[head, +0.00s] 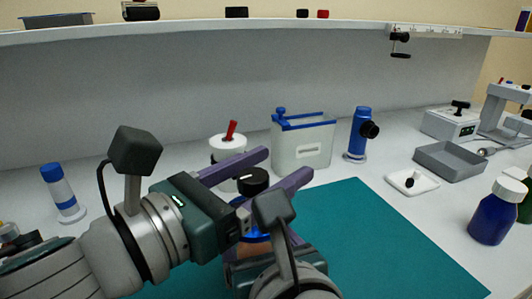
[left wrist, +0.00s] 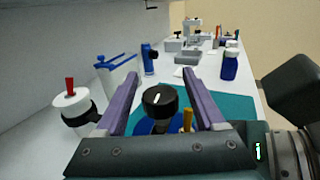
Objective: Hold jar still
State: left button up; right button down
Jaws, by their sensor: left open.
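The jar shows a round black lid (head: 252,181) with a pale mark, also in the left wrist view (left wrist: 158,98). Some blue (head: 256,238) shows below it; most of its body is hidden by my arms. My left gripper (head: 287,163) is open, its two purple fingers on either side of the lid. In the left wrist view my left gripper (left wrist: 159,76) shows a gap between each finger and the lid. My right arm comes in at the bottom of the head view, close to the jar; its fingers are mostly hidden.
A teal mat (head: 385,240) lies under the work area, its right part clear. A white pot with a red handle (head: 228,146), a blue-rimmed clear tank (head: 303,145) and a blue instrument (head: 358,135) stand behind. A blue bottle (head: 493,218) stands at the right.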

pick_arm(q)
jog(key=shift+w+d, duration=0.25)
grip_shut()
dwell(0.5)
